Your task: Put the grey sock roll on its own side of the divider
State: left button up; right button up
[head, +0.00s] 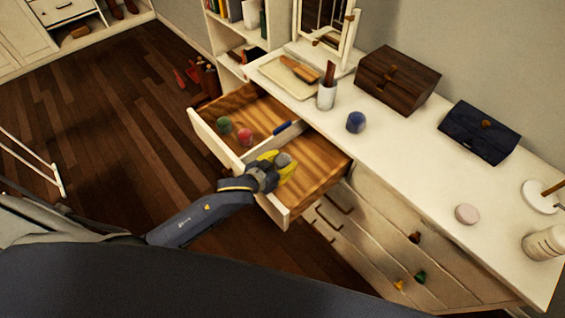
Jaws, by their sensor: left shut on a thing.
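The grey sock roll (283,159) is between the yellow-tipped fingers of my left gripper (278,168), which is shut on it. The gripper is over the right compartment of the open drawer (205,133). I cannot tell how high the roll is above the drawer floor. A green roll (224,124) and a red roll (244,137) lie in the left compartment. My right gripper is not in view.
A blue roll (356,122) sits on the white dresser top (400,150), near a white cup (327,96), a wooden box (397,80) and a dark blue case (479,132). A mirror (325,25) stands at the back. The right compartment has bare floor around the gripper.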

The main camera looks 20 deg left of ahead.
pick_arm(q)
jog(key=shift+s+f, duration=0.35)
jog(key=shift+f, duration=0.5)
jog(key=o, duration=1.1)
jog(key=shift+s, duration=0.1)
jog(key=shift+o, duration=0.2)
jog(key=shift+r, duration=0.3)
jog(key=shift+s+a+r, duration=0.1)
jog(key=shift+r, duration=0.2)
jog(key=v, duration=0.7)
jog(key=r+v, duration=0.1)
jog(key=v, duration=0.3)
jog(key=shift+a+r, duration=0.1)
